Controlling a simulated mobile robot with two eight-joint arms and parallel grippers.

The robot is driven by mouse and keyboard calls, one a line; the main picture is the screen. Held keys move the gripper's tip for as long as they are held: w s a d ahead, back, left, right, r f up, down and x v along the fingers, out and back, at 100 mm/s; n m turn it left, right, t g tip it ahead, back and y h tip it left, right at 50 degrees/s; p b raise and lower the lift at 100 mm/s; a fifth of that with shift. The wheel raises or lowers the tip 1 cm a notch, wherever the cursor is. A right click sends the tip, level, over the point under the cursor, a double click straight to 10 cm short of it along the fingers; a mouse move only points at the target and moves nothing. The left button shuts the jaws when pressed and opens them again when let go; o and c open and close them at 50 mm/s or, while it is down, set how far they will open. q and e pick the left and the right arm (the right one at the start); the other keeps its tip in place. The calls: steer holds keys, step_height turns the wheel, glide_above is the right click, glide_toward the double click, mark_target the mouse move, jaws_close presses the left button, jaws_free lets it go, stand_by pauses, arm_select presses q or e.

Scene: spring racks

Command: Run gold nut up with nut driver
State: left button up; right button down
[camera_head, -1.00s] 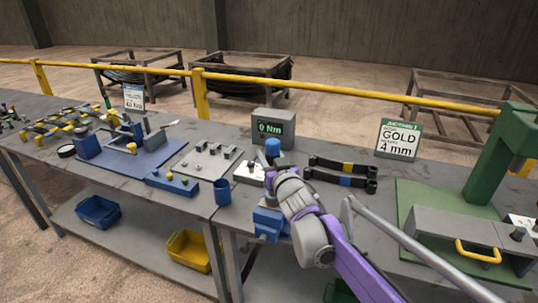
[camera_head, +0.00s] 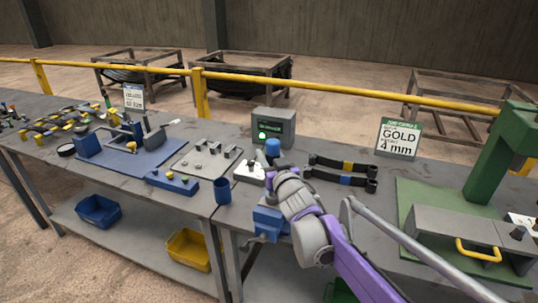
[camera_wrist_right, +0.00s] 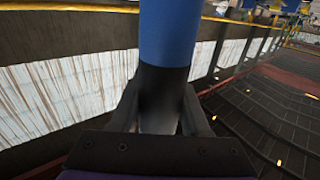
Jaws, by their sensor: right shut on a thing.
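My right gripper (camera_wrist_right: 160,108) is shut on the nut driver (camera_wrist_right: 168,35), a blue cylinder with a black lower section, in the right wrist view. In the head view the nut driver's blue top (camera_head: 272,147) stands above my right wrist, over a white-topped fixture (camera_head: 248,171). The driver's working end and the gold nut under it cannot be made out. A blue block (camera_head: 158,181) to the left carries small gold-coloured pieces. My left gripper is not in view.
A monitor (camera_head: 285,122) with a green light stands behind the driver. A sign reading GOLD 4 mm (camera_head: 398,138) is at the right. Black strips (camera_head: 340,178) lie between them. A blue cup (camera_head: 222,191) stands left of my arm; a green press (camera_head: 497,160) stands right.

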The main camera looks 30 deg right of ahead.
step_height(320, 180, up, 7)
steer(key=p, duration=0.4)
stand_by(0.5)
steer(key=shift+w+f, duration=0.1)
stand_by(0.4)
